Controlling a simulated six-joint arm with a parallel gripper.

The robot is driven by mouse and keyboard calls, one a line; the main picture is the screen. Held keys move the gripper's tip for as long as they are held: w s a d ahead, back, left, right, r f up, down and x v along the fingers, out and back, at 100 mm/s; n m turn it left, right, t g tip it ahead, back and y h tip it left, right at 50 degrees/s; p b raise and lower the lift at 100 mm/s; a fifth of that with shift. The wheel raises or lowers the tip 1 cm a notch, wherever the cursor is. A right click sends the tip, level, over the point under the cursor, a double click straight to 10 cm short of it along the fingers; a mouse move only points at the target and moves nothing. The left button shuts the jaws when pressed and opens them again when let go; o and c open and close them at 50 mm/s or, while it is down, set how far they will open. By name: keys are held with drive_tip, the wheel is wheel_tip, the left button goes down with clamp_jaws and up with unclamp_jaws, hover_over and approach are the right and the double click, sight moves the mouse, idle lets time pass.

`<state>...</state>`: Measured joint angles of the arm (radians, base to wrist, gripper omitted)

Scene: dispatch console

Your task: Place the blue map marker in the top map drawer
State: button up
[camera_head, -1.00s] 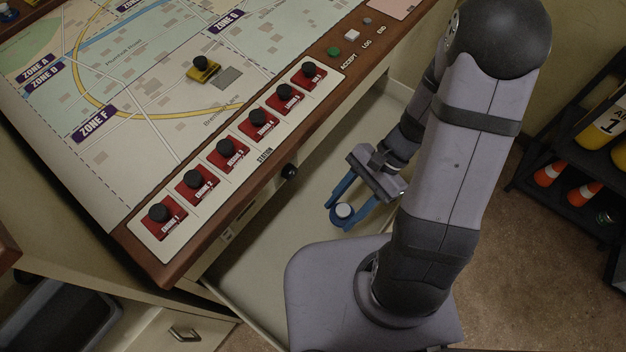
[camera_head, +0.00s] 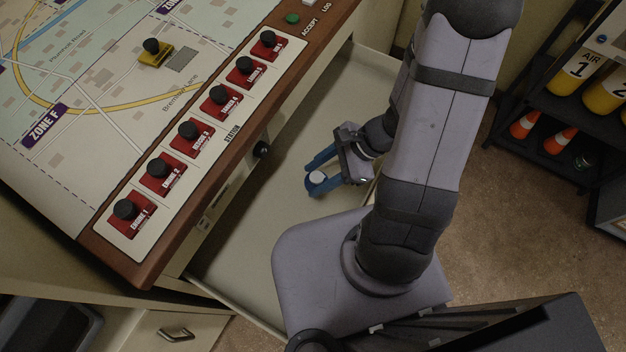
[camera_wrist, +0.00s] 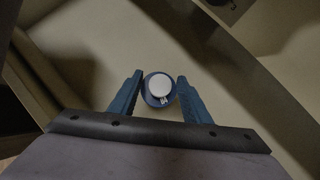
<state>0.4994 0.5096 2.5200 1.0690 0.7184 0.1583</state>
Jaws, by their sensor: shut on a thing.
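The blue map marker (camera_head: 317,178) has a round white top and a blue rim. My gripper (camera_head: 319,175) is shut on it, with one blue finger on each side. In the wrist view the marker (camera_wrist: 159,88) sits between the fingertips (camera_wrist: 158,92). The open top map drawer (camera_head: 262,222) lies below the gripper, with a bare pale floor. I cannot tell whether the marker touches that floor or hangs above it.
The console's wooden edge (camera_head: 195,205) runs along the drawer's left side, with a row of red engine markers (camera_head: 190,137) above. A yellow marker (camera_head: 154,54) stands on the map. A shelf with cones (camera_head: 525,124) stands at right. A lower drawer handle (camera_head: 175,334) shows at bottom left.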

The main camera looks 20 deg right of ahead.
drive_tip(key=shift+f+b, duration=0.8)
drive_tip(key=shift+f, duration=2.1)
drive_tip(key=shift+f, duration=0.1)
drive_tip(key=o, duration=1)
drive_tip(key=shift+o, duration=0.2)
drive_tip(key=shift+r, duration=0.25)
drive_tip(key=w+p+v, duration=0.1)
drive_tip(key=p+v, duration=0.3)
drive_tip(key=v, duration=0.8)
drive_tip(key=a+r+n+h, duration=0.1)
drive_tip(key=r+n+h, duration=0.2)
drive_tip(key=n, duration=0.6)
drive_tip(key=s+a+r+n+g+h, duration=0.1)
drive_tip(key=r+n+h, duration=0.3)
drive_tip(key=n, duration=0.6)
drive_tip(key=shift+s+a+h, duration=0.15)
drive_tip(key=shift+a+h, duration=0.15)
drive_tip(key=shift+a, duration=0.5)
